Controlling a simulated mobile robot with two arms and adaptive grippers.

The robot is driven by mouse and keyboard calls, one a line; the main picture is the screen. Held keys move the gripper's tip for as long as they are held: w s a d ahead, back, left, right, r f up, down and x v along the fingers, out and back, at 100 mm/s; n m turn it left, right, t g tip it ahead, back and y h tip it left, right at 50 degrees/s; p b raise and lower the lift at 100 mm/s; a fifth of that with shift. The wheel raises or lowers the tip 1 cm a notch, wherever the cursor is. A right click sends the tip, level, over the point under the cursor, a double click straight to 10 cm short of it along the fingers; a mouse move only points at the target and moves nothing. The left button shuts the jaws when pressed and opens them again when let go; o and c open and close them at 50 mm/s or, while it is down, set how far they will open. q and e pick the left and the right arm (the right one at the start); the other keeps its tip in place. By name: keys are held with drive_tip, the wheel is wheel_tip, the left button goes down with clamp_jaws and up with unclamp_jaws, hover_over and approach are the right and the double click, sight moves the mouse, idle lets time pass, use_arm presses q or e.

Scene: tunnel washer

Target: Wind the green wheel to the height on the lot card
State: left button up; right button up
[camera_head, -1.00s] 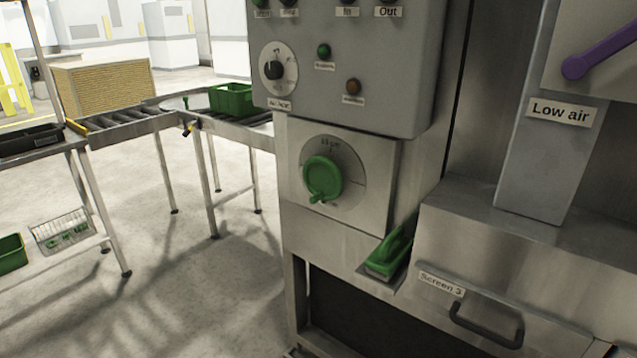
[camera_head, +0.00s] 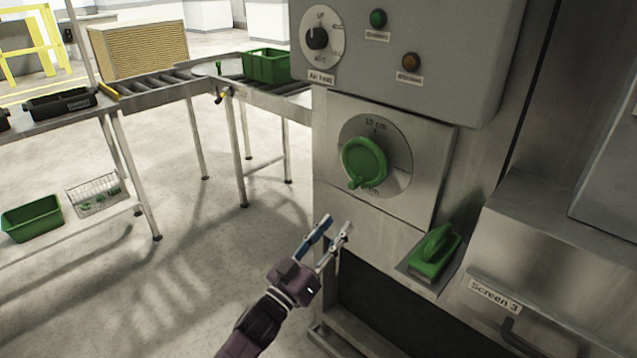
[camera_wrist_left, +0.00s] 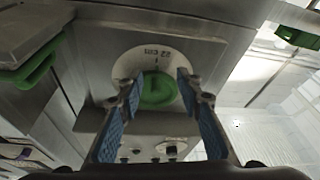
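The green wheel (camera_head: 364,162) sits on a round grey dial plate on the machine's front. Its handle knob points down and a little left. The plate reads "10 cm" at the top; the lower marking is partly hidden by the wheel. My left gripper (camera_head: 335,226) is below and left of the wheel, apart from it, with its fingers spread and nothing between them. In the left wrist view the wheel (camera_wrist_left: 158,92) shows between the two open fingertips, beyond them. No lot card can be made out. My right gripper is not in view.
A green brush-like block (camera_head: 436,252) rests on a small ledge right of the wheel. Above is a grey control panel (camera_head: 430,60) with a black knob. A roller conveyor with a green crate (camera_head: 267,66) stands at the left.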

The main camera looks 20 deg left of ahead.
use_arm(q)
drive_tip(key=t, duration=0.1)
approach(350, 187)
drive_tip(key=w, duration=0.2)
drive_tip(key=shift+h, duration=0.3)
drive_tip(key=p+x, duration=0.1)
drive_tip(key=x, duration=0.7)
drive_tip(key=shift+d+f+p, duration=0.1)
drive_tip(key=shift+d+p, duration=0.05)
drive_tip(key=shift+p, duration=0.15)
clamp_jaws()
